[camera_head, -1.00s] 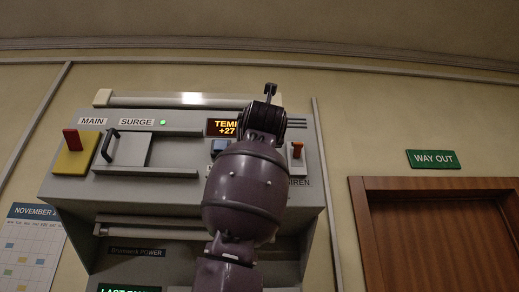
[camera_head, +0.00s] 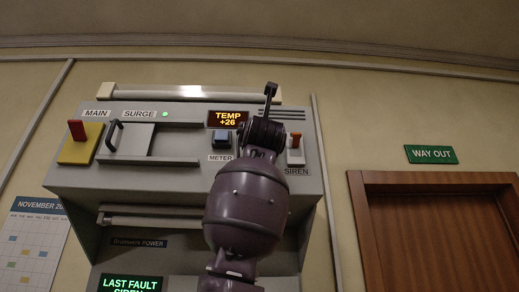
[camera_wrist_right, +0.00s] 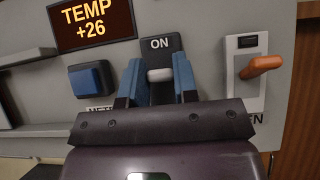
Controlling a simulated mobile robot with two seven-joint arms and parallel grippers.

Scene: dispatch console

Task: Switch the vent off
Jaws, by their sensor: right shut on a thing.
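The vent switch shows in the right wrist view as a dark plate (camera_wrist_right: 160,47) marked ON, with a pale lever tip (camera_wrist_right: 160,75) just below that word. Its name label is hidden behind my gripper. My right gripper (camera_wrist_right: 158,82) has its blue-padded fingers on both sides of the lever and is shut on it. In the head view my right wrist (camera_head: 262,135) covers most of the switch and the fingers, so the lever's full tilt cannot be told. My left gripper is in neither view.
The blue METER button (camera_head: 222,139) is close left of my right wrist. The orange SIREN lever (camera_head: 295,139) is close on its right. A TEMP display (camera_head: 227,119) reads +26. Further left are the SURGE handle (camera_head: 115,135) and the red MAIN lever (camera_head: 77,130).

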